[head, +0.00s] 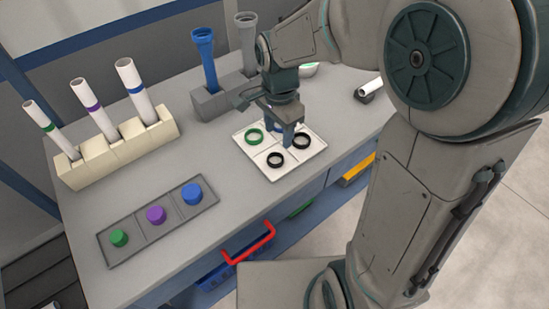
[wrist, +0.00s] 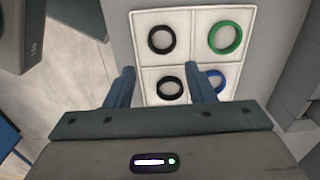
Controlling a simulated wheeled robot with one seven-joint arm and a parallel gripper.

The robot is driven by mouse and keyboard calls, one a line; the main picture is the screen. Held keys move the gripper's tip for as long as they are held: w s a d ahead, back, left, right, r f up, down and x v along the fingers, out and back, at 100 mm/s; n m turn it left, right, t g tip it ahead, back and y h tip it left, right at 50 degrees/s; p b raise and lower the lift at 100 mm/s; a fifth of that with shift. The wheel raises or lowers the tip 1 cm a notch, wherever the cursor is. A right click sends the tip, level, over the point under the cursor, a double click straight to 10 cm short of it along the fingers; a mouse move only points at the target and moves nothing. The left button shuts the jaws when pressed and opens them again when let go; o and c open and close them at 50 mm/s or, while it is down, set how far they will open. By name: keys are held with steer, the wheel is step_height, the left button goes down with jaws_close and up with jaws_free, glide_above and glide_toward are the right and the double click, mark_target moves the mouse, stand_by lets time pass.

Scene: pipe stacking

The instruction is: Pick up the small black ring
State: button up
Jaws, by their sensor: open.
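Two black rings lie on a white four-part tray (head: 270,178). One black ring (head: 275,165) is in the front cell, the other black ring (head: 302,148) in the right cell. In the wrist view they are the upper-left black ring (wrist: 150,40) and the lower-left black ring (wrist: 170,98). They look close in size; I cannot tell surely which is smaller. My gripper (head: 287,143) is open above the tray, pointing down. In the wrist view its fingers (wrist: 165,82) appear either side of the lower-left ring, with nothing held. The height gap is unclear.
A green ring (head: 254,144) and a blue ring (wrist: 222,87) share the tray. A cream rack (head: 120,150) holds white tubes, and a grey block (head: 215,103) holds upright pipes. A grey tray (head: 135,256) with coloured caps is at front left. The tray sits near the table's front edge.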

mark_target(276, 161)
steer(key=f, duration=0.9)
steer(key=shift+a+f, duration=0.1)
steer(key=shift+a, duration=0.1)
steer(key=shift+c, duration=0.2)
steer(key=c, duration=0.7)
